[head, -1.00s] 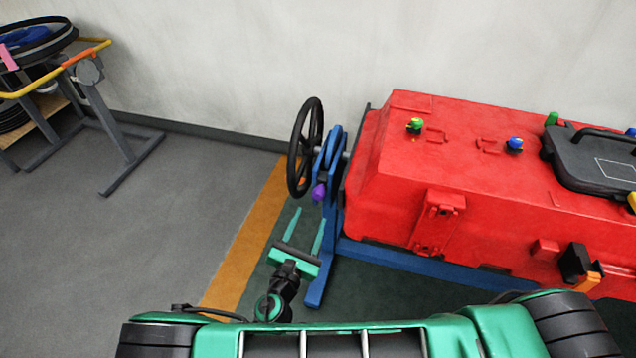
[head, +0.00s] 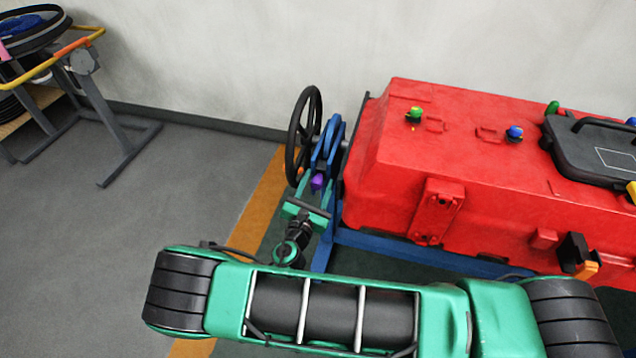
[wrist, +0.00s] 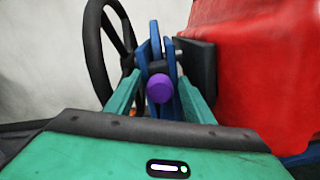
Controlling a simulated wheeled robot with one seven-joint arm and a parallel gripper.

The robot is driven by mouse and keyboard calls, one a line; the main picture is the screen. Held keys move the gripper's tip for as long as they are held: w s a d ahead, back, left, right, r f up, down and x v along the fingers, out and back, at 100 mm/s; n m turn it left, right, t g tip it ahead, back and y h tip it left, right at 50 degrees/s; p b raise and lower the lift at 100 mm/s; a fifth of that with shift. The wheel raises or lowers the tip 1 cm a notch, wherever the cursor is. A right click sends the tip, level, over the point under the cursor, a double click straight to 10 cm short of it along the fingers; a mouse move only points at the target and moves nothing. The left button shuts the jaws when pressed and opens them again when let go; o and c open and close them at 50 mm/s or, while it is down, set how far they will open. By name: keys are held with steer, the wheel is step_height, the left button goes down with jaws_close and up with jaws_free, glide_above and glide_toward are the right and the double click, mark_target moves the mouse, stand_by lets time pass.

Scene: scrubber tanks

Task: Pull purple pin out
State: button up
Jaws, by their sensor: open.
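The purple pin (head: 317,182) sits in the blue bracket (head: 327,150) beside the black handwheel, at the left end of the red tank. In the wrist view the pin's round purple head (wrist: 160,88) faces the camera and shows between my fingers. My gripper (head: 309,186) is open, with its green fingers either side of the pin. In the wrist view the gripper (wrist: 160,92) has a finger left and a finger right of the pin head, with space visible on both sides. The pin's shaft is hidden behind its head.
The black handwheel (head: 303,136) stands close left of the fingers. The red tank (head: 400,150) fills the right side on a blue frame (head: 400,250). A grey stand with a yellow rail (head: 100,110) is far left. Open floor (head: 190,190) lies between.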

jaws_close()
steer(key=v, duration=0.4)
steer(key=shift+s, duration=0.25)
jaws_free()
steer(key=shift+a, duration=0.1)
steer(key=v, duration=1)
steer(key=shift+s, duration=0.35)
